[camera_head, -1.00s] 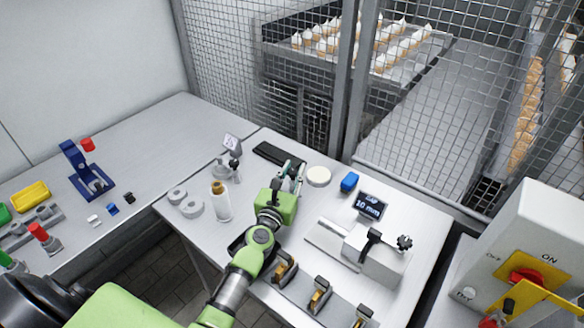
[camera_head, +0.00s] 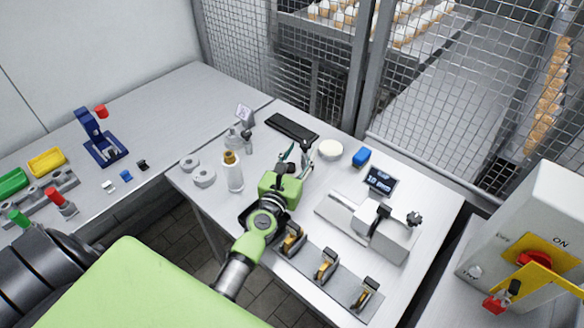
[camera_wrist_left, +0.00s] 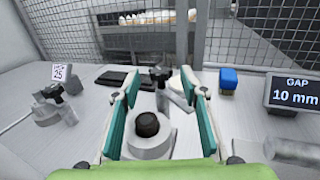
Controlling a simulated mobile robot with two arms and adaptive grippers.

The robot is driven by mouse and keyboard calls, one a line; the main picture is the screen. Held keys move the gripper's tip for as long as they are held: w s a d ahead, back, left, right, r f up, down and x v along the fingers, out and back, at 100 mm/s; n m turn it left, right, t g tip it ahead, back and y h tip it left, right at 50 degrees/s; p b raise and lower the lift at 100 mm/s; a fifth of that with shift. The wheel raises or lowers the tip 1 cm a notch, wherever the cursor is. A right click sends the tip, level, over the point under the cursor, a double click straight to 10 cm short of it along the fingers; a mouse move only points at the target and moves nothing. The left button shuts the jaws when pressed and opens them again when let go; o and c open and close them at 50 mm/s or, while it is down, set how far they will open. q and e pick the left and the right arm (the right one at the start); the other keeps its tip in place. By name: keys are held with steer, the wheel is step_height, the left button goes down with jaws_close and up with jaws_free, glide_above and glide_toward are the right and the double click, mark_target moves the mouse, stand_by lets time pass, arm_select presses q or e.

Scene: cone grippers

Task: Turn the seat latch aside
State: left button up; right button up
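My left gripper (camera_head: 293,156) is over the middle of the near table. In the left wrist view its two teal fingers (camera_wrist_left: 162,95) stand wide apart with nothing pinched between them. A grey round seat with a black knob (camera_wrist_left: 148,124) shows low between the fingers, apart from both. Just behind it a dark lever (camera_wrist_left: 159,76) stands on a grey arm, and I take this for the seat latch; I cannot tell for sure. In the head view the gripper largely hides this device. My right gripper is not in view.
A similar device with a black handle (camera_wrist_left: 54,93) and a 25 sign stands left. A bottle (camera_head: 233,173), white disc (camera_head: 330,149), blue block (camera_head: 361,157) and gap display (camera_head: 380,180) stand around the gripper. Several yellow-black clips (camera_head: 326,264) line the near edge.

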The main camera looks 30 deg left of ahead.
arm_select(q)
steer(key=s, duration=0.5)
steer(key=s+d, duration=0.1)
steer(key=s, duration=0.1)
steer(key=shift+s, duration=0.4)
